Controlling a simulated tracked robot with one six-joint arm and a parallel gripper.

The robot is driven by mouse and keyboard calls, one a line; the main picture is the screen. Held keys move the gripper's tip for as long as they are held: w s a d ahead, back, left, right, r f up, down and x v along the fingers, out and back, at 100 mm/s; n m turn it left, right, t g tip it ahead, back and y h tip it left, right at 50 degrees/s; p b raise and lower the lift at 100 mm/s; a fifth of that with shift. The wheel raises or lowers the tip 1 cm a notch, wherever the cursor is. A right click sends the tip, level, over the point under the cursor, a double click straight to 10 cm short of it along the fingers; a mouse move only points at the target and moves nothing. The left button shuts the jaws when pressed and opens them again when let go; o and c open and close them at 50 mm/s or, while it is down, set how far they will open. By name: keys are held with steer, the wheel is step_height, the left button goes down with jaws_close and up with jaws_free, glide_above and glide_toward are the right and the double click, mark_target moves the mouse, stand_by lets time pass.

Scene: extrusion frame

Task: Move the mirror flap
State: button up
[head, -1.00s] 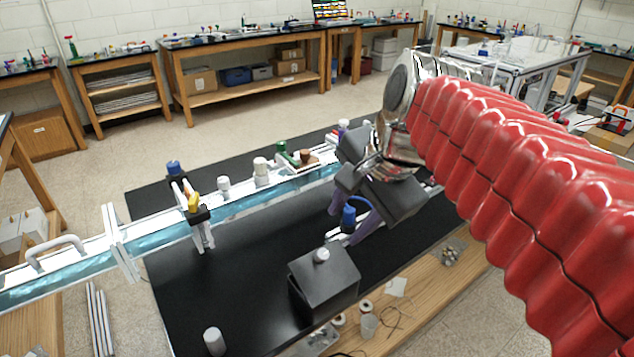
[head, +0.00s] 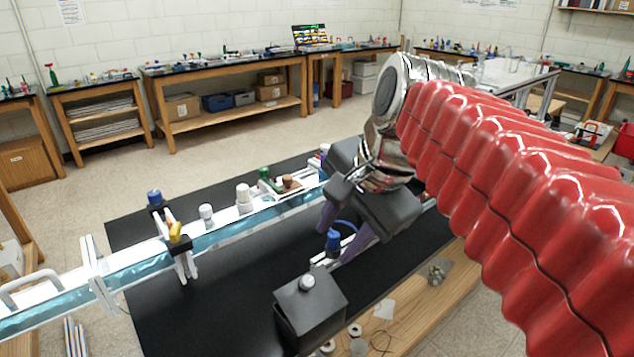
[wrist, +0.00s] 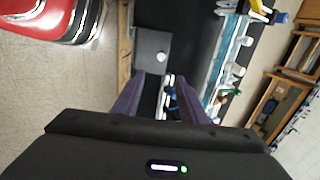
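No part is clearly recognisable as the mirror flap. My gripper (head: 338,238) has two purple fingers, spread apart over the black bench top. A blue-capped part (head: 333,240) on a short white rail (head: 325,260) shows close to the fingers in the head view. In the wrist view my gripper (wrist: 160,80) is open, and the blue part (wrist: 170,97) is partly hidden low between the fingers. I cannot tell whether they touch it. A dark grey box with a sloped top (head: 322,300) and a white knob (head: 307,282) stands in front; the box also shows in the wrist view (wrist: 150,42).
A long white extrusion frame with teal strips (head: 225,232) runs along the left, carrying white knobs (head: 244,193), a yellow-topped clamp (head: 176,233) and a green part (head: 266,176). Loose items lie on the wooden shelf (head: 445,290) at right. Black bench top (head: 230,310) is clear left of the box.

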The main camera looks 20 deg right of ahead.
steer(key=v, duration=1.1)
steer(key=shift+s+r, duration=0.15)
steer(key=shift+r, duration=0.25)
steer(key=shift+d, duration=0.1)
steer(key=a+f+n, duration=0.2)
steer(key=f+n, duration=0.5)
steer(key=f, duration=0.5)
steer(key=a+f+n+t+h, duration=0.1)
steer(key=a+f+n, duration=0.2)
steer(key=f+n, duration=0.4)
step_height(320, 180, down, 5)
steer(key=shift+s+f, duration=0.1)
steer(key=shift+s, duration=0.3)
steer(key=shift+c, duration=1)
steer(key=shift+a, duration=0.1)
